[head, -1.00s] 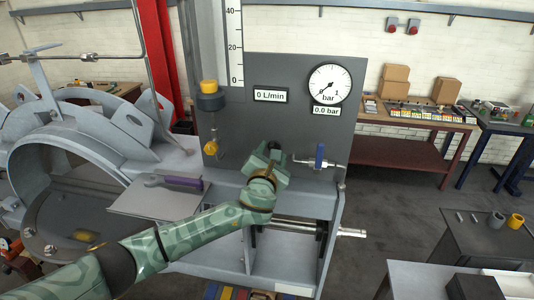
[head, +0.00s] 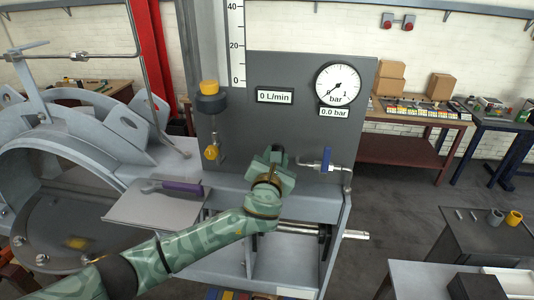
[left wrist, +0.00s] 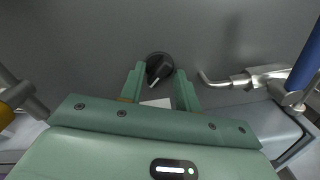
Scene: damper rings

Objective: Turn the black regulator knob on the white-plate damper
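The black regulator knob (left wrist: 159,68) is on the grey panel in the left wrist view, its pale pointer line aimed down and left. A small white plate (left wrist: 155,103) lies just below it. My left gripper (left wrist: 158,80) is open and empty, with one green finger on each side of the knob; I cannot tell whether they touch it. In the head view my left gripper (head: 270,162) is at the panel, and the knob (head: 280,150) shows only as a dark bit beyond it. My right gripper is not in view.
A blue-handled valve (head: 326,160) sits right of my gripper. Left of it are a yellow-topped fitting (head: 209,87) and a yellow knob (head: 211,153). The pressure gauge (head: 338,84) reads near zero. A purple-handled tool (head: 180,187) lies on a grey plate at left.

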